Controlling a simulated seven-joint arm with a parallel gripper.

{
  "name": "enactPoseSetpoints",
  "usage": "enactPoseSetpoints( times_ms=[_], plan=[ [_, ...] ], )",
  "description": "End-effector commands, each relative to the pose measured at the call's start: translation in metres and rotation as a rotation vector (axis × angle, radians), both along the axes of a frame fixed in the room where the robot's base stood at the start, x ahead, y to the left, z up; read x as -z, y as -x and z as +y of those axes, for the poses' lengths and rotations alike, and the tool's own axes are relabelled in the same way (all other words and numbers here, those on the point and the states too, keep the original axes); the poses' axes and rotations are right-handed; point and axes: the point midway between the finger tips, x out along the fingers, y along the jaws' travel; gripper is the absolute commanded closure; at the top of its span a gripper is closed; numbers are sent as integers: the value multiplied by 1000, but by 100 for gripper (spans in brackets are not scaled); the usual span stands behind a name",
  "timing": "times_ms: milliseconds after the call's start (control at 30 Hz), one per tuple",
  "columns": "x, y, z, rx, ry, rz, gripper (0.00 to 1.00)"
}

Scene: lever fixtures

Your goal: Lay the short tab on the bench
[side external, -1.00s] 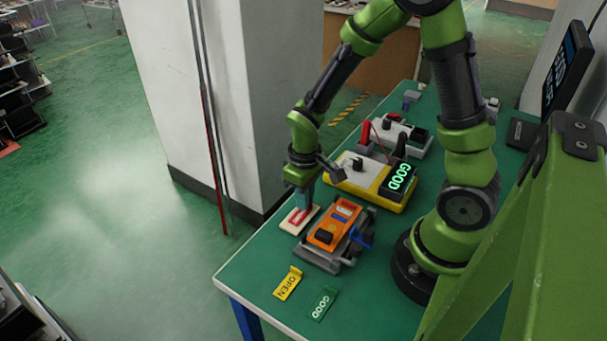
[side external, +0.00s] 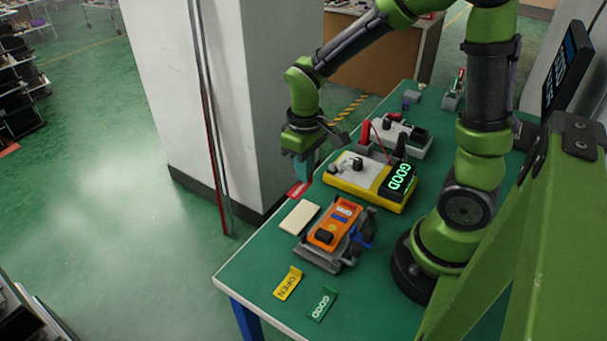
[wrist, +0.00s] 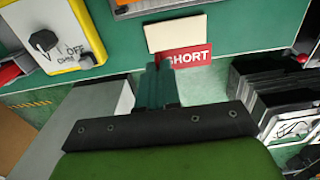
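The short tab is a small red plate with white "SHORT" lettering. In the wrist view the short tab (wrist: 190,56) shows at the tips of my teal fingers, overlapping the cream pad and the bench edge. In the side view the short tab (side external: 298,188) hangs just under the fingertips. My gripper (side external: 302,177) is shut on it and holds it raised near the bench's left edge; the fingers (wrist: 156,70) look close together. The exact grip is partly hidden. The green bench (side external: 262,262) lies below and to the right.
A bare cream pad (side external: 299,217) lies beside an orange device (side external: 334,228) in a grey fixture. A yellow-based tester (side external: 352,180) reads GOOD. A yellow OPEN tab (side external: 288,284) and green GOOD tab (side external: 322,304) lie at the front. Bench around them is clear.

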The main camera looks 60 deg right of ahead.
Motion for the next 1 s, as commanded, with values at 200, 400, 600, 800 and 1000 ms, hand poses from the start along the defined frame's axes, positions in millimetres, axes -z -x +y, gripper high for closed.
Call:
enactPoseSetpoints(
  times_ms=[200,400,600,800,1000],
  plan=[
    [-15,-1,31,-97,0,9,100],
    [-11,-1,103,-190,3,14,100],
    [-10,4,153,-125,3,8,100],
    [-7,0,156,-13,1,2,100],
    [30,1,155,2,3,6,100]
  ],
)
